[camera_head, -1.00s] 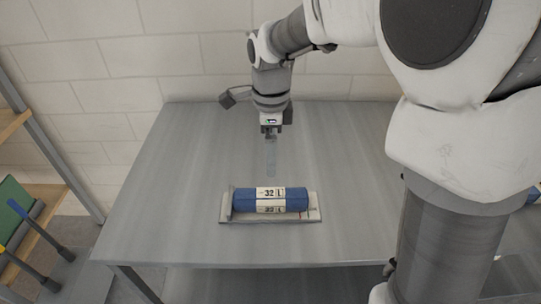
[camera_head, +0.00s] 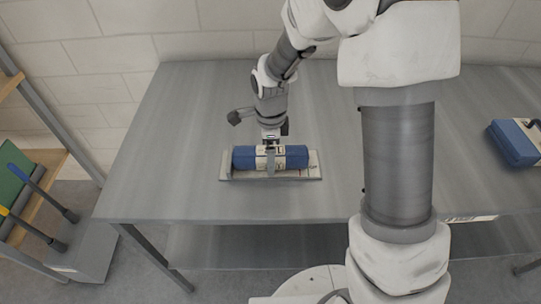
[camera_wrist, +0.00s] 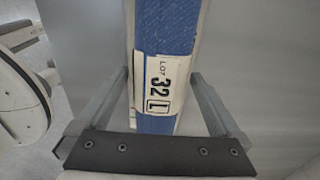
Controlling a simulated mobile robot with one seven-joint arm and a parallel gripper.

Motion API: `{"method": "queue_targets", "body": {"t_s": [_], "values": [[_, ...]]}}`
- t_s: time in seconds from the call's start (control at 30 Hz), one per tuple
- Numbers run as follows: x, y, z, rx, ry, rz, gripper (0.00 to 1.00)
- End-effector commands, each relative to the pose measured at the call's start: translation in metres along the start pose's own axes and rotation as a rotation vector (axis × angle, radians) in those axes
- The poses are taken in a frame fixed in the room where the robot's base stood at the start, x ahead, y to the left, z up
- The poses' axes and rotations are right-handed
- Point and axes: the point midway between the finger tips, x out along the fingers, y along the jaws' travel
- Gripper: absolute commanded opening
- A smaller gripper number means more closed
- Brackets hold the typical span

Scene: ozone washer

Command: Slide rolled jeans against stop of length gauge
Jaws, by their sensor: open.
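The rolled jeans (camera_head: 244,158) are a blue roll with a white label band, lying lengthwise on the flat length gauge (camera_head: 313,168). An upright end piece (camera_head: 227,163) stands at the gauge's left end, close to the roll's left end; I cannot tell whether they touch. My gripper (camera_head: 270,165) is over the middle of the roll, pointing down. In the wrist view, the jeans (camera_wrist: 165,25) with a "LOT 32 L" label run between the two spread fingers of my gripper (camera_wrist: 160,76). A gap shows at the right finger; contact at the left is unclear.
The grey metal table (camera_head: 185,130) is clear around the gauge. Another blue labelled bundle (camera_head: 514,143) lies at the table's right side. A shelf (camera_head: 45,195) with a green item and long-handled tools stands at the left. A tiled wall is behind.

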Motion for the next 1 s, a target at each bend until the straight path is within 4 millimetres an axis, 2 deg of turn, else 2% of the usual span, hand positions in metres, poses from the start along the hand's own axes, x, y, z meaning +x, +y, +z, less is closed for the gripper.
{"method": "queue_targets", "body": {"t_s": [0.17,0.47,1.0], "values": [[0.0117,0.0002,-0.0001,0.000,0.000,0.000,1.00],[0.0128,0.0000,0.0001,-0.001,-0.001,-0.001,1.00],[0.0124,0.0000,0.0002,-0.001,-0.001,-0.001,0.05]]}}
